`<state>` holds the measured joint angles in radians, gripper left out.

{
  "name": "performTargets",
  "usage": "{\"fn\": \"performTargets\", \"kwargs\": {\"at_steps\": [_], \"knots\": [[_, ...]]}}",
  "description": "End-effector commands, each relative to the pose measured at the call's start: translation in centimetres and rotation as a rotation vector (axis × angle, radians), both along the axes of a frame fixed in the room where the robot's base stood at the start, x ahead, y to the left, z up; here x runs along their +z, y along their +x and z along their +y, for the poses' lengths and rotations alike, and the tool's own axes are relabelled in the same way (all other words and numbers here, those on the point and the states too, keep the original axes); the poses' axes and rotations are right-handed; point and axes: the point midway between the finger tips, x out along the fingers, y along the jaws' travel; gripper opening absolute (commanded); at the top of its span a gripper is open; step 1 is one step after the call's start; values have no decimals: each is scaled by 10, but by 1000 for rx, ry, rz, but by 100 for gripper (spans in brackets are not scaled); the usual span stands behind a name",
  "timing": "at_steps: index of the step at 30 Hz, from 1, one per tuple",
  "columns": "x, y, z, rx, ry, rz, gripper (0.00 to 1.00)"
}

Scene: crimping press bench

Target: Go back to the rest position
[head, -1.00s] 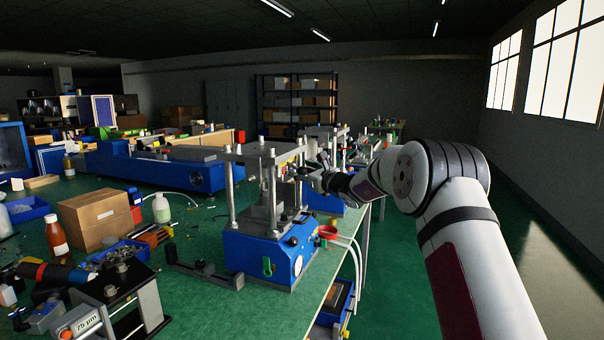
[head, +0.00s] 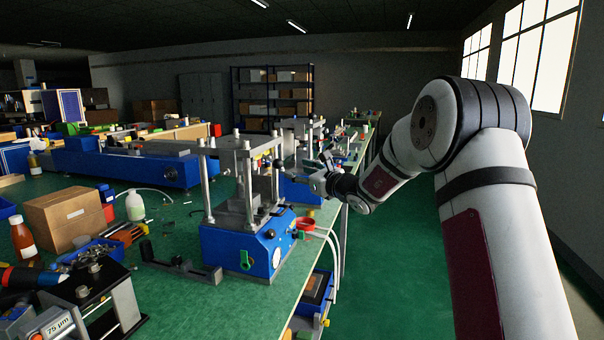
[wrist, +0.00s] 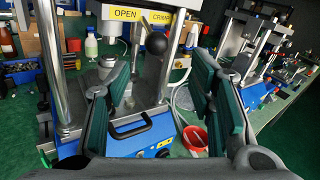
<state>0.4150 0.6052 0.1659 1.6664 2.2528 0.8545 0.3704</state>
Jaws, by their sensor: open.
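My gripper (head: 322,174) is at the right side of the blue crimping press (head: 247,246), in the head view. In the wrist view my gripper (wrist: 160,98) has its two green-padded fingers spread wide, with nothing held between them. The press's black ball-ended lever (wrist: 157,44) shows between and beyond the fingers, apart from them. The press (wrist: 140,132) has a black handle on its blue front and labels reading OPEN and CRIMP above. Part of the press base is hidden behind the fingers.
A red cup (head: 305,224) sits at the bench edge beside the press, near white hoses. A second press (wrist: 262,82) stands to the right. A cardboard box (head: 65,218) and a white bottle (head: 135,206) are on the left. The aisle floor (head: 390,280) is clear.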

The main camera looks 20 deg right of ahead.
Motion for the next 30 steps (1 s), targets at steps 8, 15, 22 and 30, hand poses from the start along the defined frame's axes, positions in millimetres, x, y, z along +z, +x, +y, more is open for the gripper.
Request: {"fn": "performTargets", "kwargs": {"at_steps": [8, 15, 22, 30], "knots": [[0, -8, -2, 0, 0, 0, 49], [0, -8, -2, 1, 0, 0, 49], [18, -24, 23, 66, -81, -11, 49], [75, -141, 133, 417, -554, -76, 49]]}}
